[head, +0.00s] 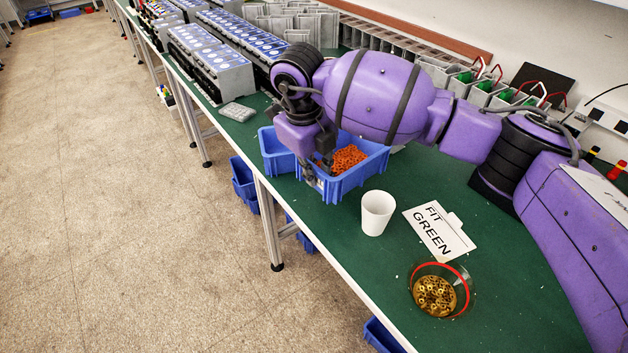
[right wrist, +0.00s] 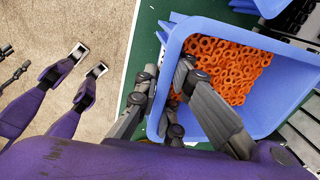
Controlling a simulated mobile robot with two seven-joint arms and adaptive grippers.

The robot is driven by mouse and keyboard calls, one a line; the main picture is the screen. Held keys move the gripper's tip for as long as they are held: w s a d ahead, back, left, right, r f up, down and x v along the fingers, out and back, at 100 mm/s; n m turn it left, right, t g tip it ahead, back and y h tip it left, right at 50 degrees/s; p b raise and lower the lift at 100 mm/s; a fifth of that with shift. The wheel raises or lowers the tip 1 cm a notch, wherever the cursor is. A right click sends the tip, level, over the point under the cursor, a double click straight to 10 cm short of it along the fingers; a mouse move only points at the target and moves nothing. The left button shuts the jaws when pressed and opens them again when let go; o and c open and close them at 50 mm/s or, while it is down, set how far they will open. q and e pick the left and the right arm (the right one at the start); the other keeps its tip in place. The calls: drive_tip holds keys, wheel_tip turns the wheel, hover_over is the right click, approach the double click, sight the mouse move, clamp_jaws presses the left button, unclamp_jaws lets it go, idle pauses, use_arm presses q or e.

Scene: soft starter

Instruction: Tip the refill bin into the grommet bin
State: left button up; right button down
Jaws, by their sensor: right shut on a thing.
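A blue bin (head: 352,181) holding many orange rings (right wrist: 225,65) stands at the table's front edge. My right gripper (head: 318,172) is shut on its near left wall. In the right wrist view one finger is inside the bin and the other outside. The bin looks level; I cannot tell whether it touches the table. A second blue bin (head: 275,152) sits just behind and left of it, partly hidden by my right wrist; its contents are not clear. No label shows which is the refill bin or the grommet bin. My left gripper is not visible.
On the green table (head: 350,250), a white cup (head: 377,212), a "FIT GREEN" sign (head: 438,229) and a red-rimmed glass bowl (head: 440,291) of brass-coloured rings stand nearer. Grey units (head: 212,62) line the table behind. More blue bins (head: 244,184) are below the table.

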drive_tip(key=shift+r, duration=0.9)
